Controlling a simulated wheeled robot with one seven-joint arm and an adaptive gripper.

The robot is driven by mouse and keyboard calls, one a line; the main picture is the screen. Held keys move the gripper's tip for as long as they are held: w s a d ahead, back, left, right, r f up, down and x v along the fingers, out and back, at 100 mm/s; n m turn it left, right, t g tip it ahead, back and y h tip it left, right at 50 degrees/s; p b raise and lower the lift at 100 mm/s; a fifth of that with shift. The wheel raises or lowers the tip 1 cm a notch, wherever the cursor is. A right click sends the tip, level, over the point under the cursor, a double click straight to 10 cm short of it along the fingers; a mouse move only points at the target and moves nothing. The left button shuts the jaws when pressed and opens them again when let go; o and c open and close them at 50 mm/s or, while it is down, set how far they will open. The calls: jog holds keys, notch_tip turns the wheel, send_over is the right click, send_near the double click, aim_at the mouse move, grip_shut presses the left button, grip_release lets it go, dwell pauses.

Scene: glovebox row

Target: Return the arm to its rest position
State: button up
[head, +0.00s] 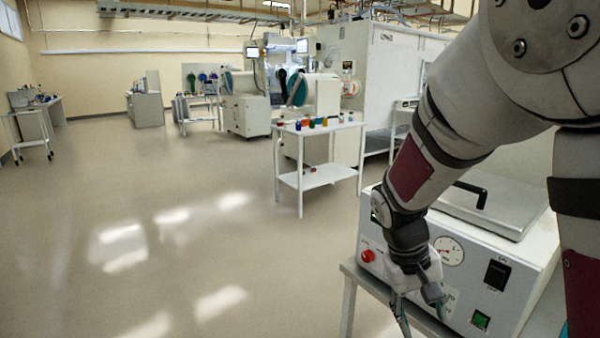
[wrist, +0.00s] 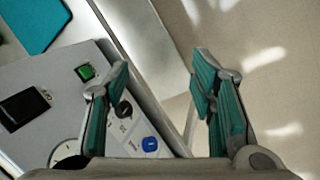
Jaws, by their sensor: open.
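My arm reaches down from the upper right in the head view. My gripper (head: 424,312) hangs pointing down in front of the panel of a white bench-top machine (head: 520,262). In the wrist view my gripper (wrist: 163,95) has its two teal-padded fingers apart, with nothing between them but the machine's edge, a stand leg and floor beyond. The machine's panel has a gauge (head: 448,250), a red button (head: 367,256) and a green switch (head: 481,320); the green switch also shows in the wrist view (wrist: 85,72). I cannot tell whether a finger touches the panel.
The machine stands on a grey stand (head: 349,268) and has a lid with a black handle (head: 471,193). A white cart (head: 318,178) with several small coloured containers stands beyond. Gloveboxes (head: 246,112) are at the back. A teal mat (wrist: 38,20) lies beside the machine. Open floor (head: 150,220) is on the left.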

jog(key=s+a+r+t+y+p, duration=0.3)
jog(key=s+r+t+p, duration=0.1)
jog(key=s+r, duration=1.4)
jog(key=shift+s+m+t+y, duration=0.3)
jog(key=shift+s+t, duration=0.1)
jog(key=shift+s, duration=1.3)
